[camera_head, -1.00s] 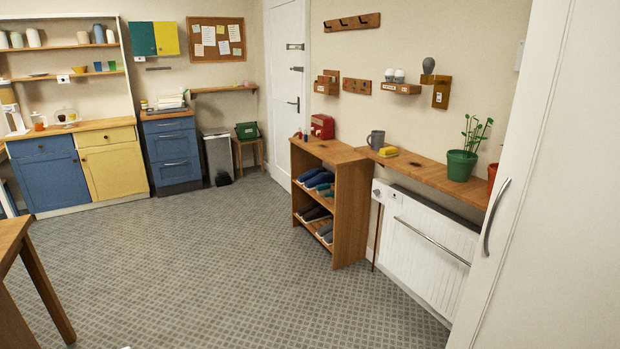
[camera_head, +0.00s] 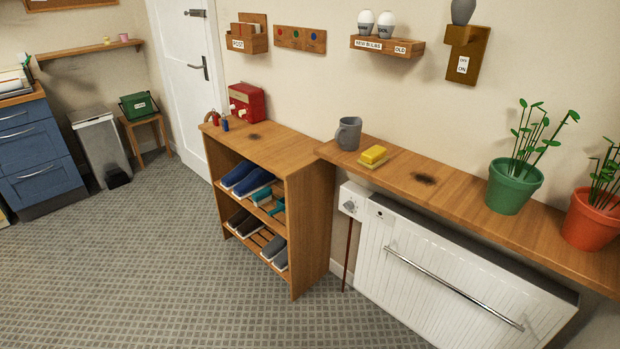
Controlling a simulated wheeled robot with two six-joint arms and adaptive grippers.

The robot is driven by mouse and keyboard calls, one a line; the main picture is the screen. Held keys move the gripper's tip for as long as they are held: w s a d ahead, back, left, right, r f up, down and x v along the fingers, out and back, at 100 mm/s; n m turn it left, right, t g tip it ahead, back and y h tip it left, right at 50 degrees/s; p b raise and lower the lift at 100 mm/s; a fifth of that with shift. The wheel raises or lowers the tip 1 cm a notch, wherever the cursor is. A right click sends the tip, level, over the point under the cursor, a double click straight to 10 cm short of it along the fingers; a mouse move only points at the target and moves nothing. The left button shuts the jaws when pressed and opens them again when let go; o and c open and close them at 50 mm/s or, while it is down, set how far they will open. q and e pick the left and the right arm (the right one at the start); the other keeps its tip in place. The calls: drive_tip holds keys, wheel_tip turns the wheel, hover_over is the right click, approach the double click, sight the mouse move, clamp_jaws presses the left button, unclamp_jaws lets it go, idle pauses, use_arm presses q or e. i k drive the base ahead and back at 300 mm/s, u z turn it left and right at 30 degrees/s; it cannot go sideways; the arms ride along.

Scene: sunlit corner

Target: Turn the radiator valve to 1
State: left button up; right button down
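The white radiator (camera_head: 440,285) hangs on the wall under a wooden shelf at the right. The radiator valve (camera_head: 350,204) is a small grey knob on a white plate at the radiator's upper left end. A dark pipe runs down below it. The valve's markings are too small to read, so I cannot tell its setting. Neither of my grippers is in view.
A wooden shoe rack (camera_head: 283,160) stands just left of the valve. The carpet in front is clear.

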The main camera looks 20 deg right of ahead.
sight(349, 204)
drive_tip(key=i, duration=1.55)
